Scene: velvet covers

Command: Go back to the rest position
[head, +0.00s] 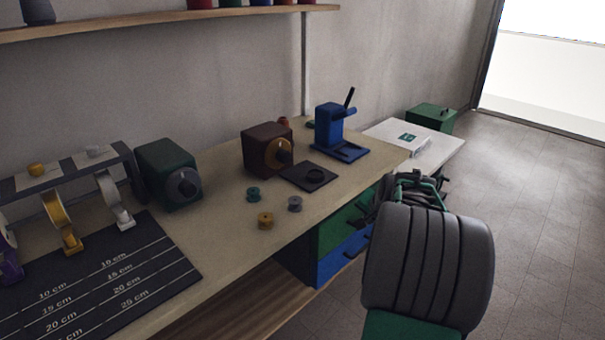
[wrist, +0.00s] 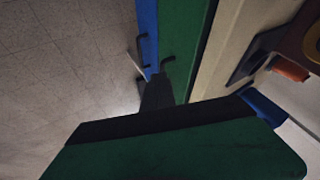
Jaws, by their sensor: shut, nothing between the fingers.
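My gripper (wrist: 159,82) shows in the wrist view as a dark narrow shape beyond my green wrist housing. It is shut and empty. It is in front of the green drawer (wrist: 187,40) and the blue drawer (wrist: 148,35), near their dark handles. I cannot tell whether it touches them. In the head view my grey ribbed arm stands at the right, off the bench's front edge, and mostly hides the gripper.
The bench (head: 225,235) holds a green machine (head: 165,165), a brown machine (head: 262,150), a blue press (head: 330,130), several small spools, a ribbon rack and a dark measuring mat (head: 100,285). A green box (head: 430,118) stands behind my arm. The floor (head: 545,200) at right is clear.

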